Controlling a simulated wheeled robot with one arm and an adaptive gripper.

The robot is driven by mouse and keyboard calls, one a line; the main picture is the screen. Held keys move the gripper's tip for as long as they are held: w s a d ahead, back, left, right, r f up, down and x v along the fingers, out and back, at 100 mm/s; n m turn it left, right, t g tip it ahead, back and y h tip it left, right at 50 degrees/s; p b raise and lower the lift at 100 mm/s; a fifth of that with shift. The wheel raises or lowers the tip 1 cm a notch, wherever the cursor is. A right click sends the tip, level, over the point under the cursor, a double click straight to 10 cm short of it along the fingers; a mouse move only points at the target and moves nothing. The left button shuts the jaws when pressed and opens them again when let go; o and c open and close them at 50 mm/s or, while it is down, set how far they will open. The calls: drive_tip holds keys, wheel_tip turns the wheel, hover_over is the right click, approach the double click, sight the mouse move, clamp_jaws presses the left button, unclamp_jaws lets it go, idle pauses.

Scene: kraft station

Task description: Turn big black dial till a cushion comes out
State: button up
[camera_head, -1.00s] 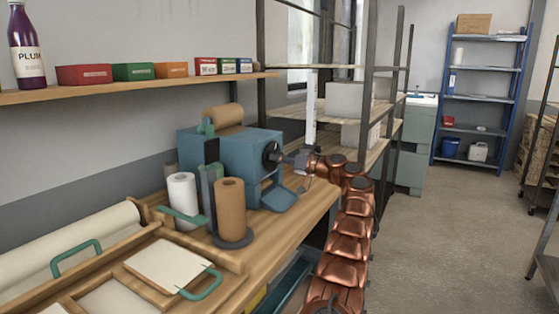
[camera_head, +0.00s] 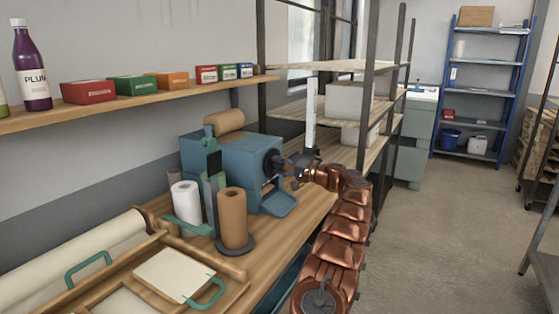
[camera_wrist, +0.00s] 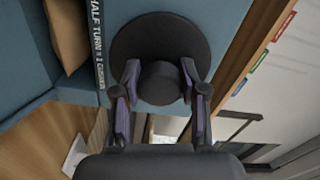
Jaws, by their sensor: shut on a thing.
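The big black dial (camera_head: 274,162) is on the right end of the blue machine (camera_head: 228,155) on the bench. In the wrist view the dial (camera_wrist: 160,38) is a black disc with a round central hub. My gripper (camera_wrist: 161,98) is shut on this hub, one finger on each side. In the head view my gripper (camera_head: 290,165) meets the dial from the right. White text by the dial reads "HALF TURN = 1 CUSHION". A brown paper piece (camera_wrist: 68,34) shows at the machine's blue outlet; I cannot tell whether it is a whole cushion.
A brown roll (camera_head: 232,218) and a white roll (camera_head: 186,202) stand before the machine. A wall shelf (camera_head: 150,103) holds small boxes and a bottle. A rack (camera_head: 320,108) stands behind the dial. The floor (camera_head: 440,230) at right is clear.

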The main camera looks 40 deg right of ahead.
drive_tip(key=shift+a+m+p, duration=0.1)
drive_tip(key=shift+m+p, duration=1.25)
drive_tip(key=shift+m, duration=0.85)
drive_tip(key=o, duration=1.1)
drive_tip(key=shift+w, duration=0.1)
drive_tip(key=shift+o, duration=0.2)
drive_tip(key=v, duration=1.2)
